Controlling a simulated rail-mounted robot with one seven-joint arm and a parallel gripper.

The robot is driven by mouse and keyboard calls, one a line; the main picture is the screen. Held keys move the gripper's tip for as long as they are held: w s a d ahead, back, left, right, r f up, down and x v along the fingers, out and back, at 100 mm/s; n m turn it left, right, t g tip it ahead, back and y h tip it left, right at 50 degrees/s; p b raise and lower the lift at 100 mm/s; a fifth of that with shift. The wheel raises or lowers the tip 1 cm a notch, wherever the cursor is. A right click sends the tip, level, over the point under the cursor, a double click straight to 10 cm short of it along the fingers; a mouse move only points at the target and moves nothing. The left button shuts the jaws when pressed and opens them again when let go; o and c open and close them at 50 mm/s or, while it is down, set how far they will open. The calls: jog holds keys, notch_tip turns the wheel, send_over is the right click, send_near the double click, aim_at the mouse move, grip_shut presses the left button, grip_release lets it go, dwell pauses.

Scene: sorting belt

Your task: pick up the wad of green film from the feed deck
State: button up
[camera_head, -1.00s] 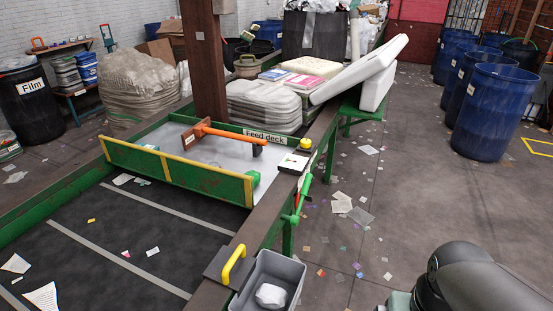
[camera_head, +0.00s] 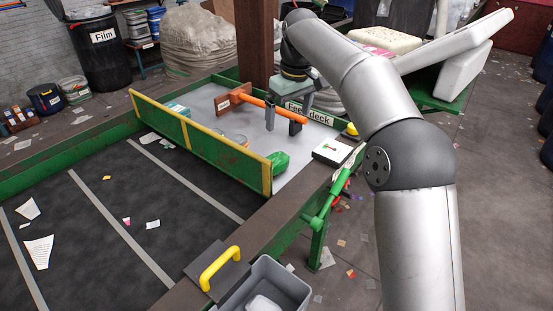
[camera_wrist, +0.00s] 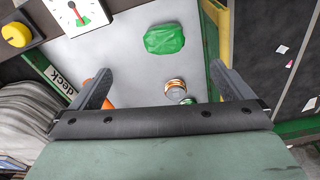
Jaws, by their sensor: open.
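The wad of green film (camera_head: 278,162) lies on the grey feed deck (camera_head: 290,182), by the near end of the yellow-edged green board. In the wrist view the crumpled green wad (camera_wrist: 165,39) shows whole, at the top centre, beyond my fingertips. My gripper (camera_head: 289,120) is over the deck, farther back than the wad. The wad is apart from both fingers.
An orange bar (camera_head: 262,105) crosses the deck close to my fingers. A can (camera_wrist: 176,90) stands on the deck. The yellow-edged green board (camera_head: 200,142) bounds one side. A dial box (camera_head: 332,151) and a yellow button (camera_head: 352,130) sit on the opposite rail.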

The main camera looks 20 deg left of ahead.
jog(key=a, duration=0.1)
send_near(277, 158)
jog(key=f, duration=0.5)
jog(key=shift+w+a+b, duration=0.15)
jog(key=shift+w+b, duration=0.1)
jog(key=shift+b, duration=0.15)
jog(key=shift+w+a+f+p, duration=0.15)
jog(key=shift+a+f, duration=0.15)
jog(key=shift+f, duration=1.05)
jog(key=shift+a+f+p, duration=0.15)
jog(key=shift+a+f, duration=0.1)
jog(key=shift+f, duration=1.05)
jog(key=c, duration=1)
